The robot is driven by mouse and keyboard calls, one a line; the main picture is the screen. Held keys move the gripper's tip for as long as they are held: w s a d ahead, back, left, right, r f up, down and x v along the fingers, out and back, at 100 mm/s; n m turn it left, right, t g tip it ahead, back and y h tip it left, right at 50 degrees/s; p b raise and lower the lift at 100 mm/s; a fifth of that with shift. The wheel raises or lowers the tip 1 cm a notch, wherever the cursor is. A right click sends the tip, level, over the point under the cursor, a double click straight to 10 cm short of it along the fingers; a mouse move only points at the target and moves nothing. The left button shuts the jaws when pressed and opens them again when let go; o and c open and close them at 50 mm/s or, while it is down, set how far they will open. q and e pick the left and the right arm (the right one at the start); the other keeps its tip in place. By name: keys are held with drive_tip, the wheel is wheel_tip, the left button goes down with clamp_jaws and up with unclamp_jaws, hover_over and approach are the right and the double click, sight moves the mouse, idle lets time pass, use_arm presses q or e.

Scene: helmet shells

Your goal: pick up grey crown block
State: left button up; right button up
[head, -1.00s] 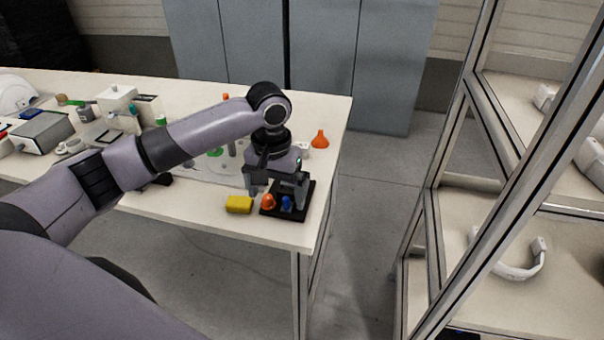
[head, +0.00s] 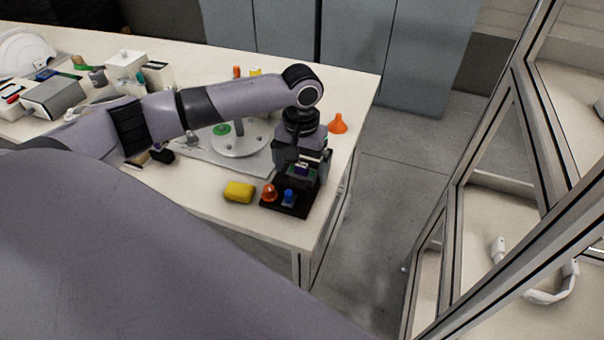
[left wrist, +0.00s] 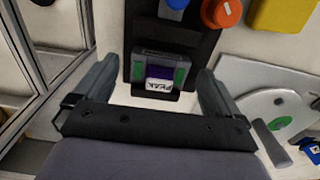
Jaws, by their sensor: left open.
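The grey crown block (left wrist: 163,60) is, as best I can tell, the dark grey block with green sides, a purple middle and a white label in the left wrist view. It stands on the black tray (left wrist: 137,38). In the head view the block (head: 301,171) is partly hidden by my gripper. My left gripper (left wrist: 156,76) is open, with one finger on each side of the block and a gap on both sides. In the head view the left gripper (head: 302,178) is over the far part of the tray (head: 299,208). My right gripper is not in view.
A grey plate with a round disc (head: 240,145) is behind. An orange funnel (head: 338,124) stands near the table's right edge.

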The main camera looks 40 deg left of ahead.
use_arm(q)
drive_tip(key=shift+f, duration=0.35)
drive_tip(key=c, duration=1.1)
drive_tip(key=shift+c, duration=0.2)
drive_tip(key=shift+r, duration=0.15)
